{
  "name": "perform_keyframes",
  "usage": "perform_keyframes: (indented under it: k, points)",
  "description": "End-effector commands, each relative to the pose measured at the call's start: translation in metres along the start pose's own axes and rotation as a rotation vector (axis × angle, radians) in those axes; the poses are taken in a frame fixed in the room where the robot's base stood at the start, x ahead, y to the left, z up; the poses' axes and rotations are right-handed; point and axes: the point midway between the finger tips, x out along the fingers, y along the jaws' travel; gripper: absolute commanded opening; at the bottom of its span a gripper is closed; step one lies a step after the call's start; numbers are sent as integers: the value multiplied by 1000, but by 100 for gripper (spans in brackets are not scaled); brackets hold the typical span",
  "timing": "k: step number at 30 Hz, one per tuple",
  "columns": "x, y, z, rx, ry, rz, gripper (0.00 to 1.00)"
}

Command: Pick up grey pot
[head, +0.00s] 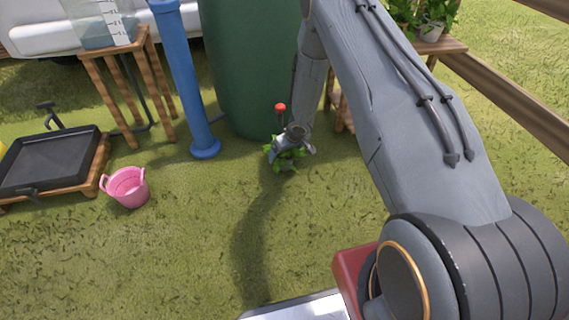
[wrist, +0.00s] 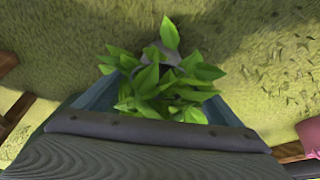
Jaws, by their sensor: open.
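A leafy green plant (wrist: 165,88) fills the middle of the wrist view. Part of a grey pot (wrist: 160,54) shows past its leaves; most of the pot is hidden. My gripper (wrist: 160,103) is open, with one jaw to each side of the leaves. In the head view, green leaves (head: 287,159) show around my gripper (head: 291,149), low over the grass in front of the dark green barrel. I cannot make out the pot there.
A dark green barrel (head: 248,65) and blue post (head: 183,80) stand close behind. A pink basket (head: 128,187) and black tray (head: 48,160) lie left. A potted plant (head: 433,30) stands on a wooden stand at right. The front grass is clear.

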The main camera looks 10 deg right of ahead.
Motion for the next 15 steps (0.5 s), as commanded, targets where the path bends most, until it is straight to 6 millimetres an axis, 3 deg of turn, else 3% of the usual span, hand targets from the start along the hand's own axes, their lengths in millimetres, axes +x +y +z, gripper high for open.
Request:
perform_keyframes:
  k: [3, 10, 11, 15]
  points:
    - [14, 0, 0, 1, 0, 0, 89]
    - [14, 0, 0, 1, 1, 0, 89]
    - [14, 0, 0, 1, 0, 0, 87]
    - [14, 0, 0, 1, 0, 0, 63]
